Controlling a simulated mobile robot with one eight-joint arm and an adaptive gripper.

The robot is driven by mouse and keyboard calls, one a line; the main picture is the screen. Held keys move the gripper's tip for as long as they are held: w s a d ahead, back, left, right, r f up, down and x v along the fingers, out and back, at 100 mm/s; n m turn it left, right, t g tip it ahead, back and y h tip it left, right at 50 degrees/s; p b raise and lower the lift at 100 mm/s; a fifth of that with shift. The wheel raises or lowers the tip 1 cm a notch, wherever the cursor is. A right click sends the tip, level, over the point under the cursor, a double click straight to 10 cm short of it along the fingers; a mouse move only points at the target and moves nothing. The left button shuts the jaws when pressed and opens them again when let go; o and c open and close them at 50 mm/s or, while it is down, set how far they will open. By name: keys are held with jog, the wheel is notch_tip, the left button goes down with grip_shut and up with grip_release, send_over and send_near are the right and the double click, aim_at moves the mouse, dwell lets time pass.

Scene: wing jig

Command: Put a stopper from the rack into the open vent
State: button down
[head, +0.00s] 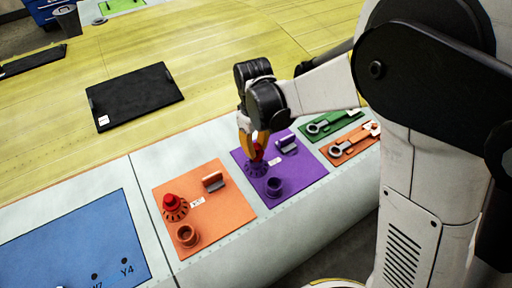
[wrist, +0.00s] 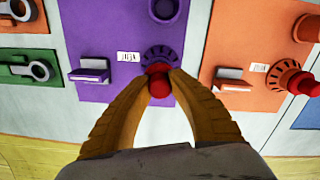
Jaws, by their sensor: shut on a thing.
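My gripper (head: 254,143) points down over the purple panel (head: 305,178), its yellow fingers closed on a red stopper (wrist: 159,82). In the wrist view the stopper's red knob sits between the fingertips, right at the slotted purple vent (wrist: 160,57). The vent also shows under the fingers in the head view (head: 255,170). Whether the stopper is seated fully in it I cannot tell. Another red stopper (head: 171,201) sits in the slotted vent (head: 175,213) of the orange panel (head: 222,228). I cannot make out a rack with stoppers.
The purple panel also has a round cup (head: 274,186) and an upright bracket (head: 288,145). The orange panel has a similar cup (head: 187,236) and bracket (head: 212,182). Green and orange plates with wrench-shaped parts (head: 320,126) lie to the right. A black mat (head: 135,95) lies on the yellow surface.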

jog(key=shift+f, duration=0.1)
jog(key=shift+f+b, duration=0.55)
jog(key=shift+b, duration=0.1)
jog(key=shift+f+b, duration=1.05)
jog(key=shift+f, duration=0.05)
dwell(0.4)
jog(key=c, duration=1.2)
grip_release()
jog(key=shift+c, duration=0.2)
jog(key=shift+r, duration=0.1)
notch_tip(320, 180, up, 12)
jog(key=shift+w+a+f, duration=0.1)
jog(key=shift+w+a, duration=0.05)
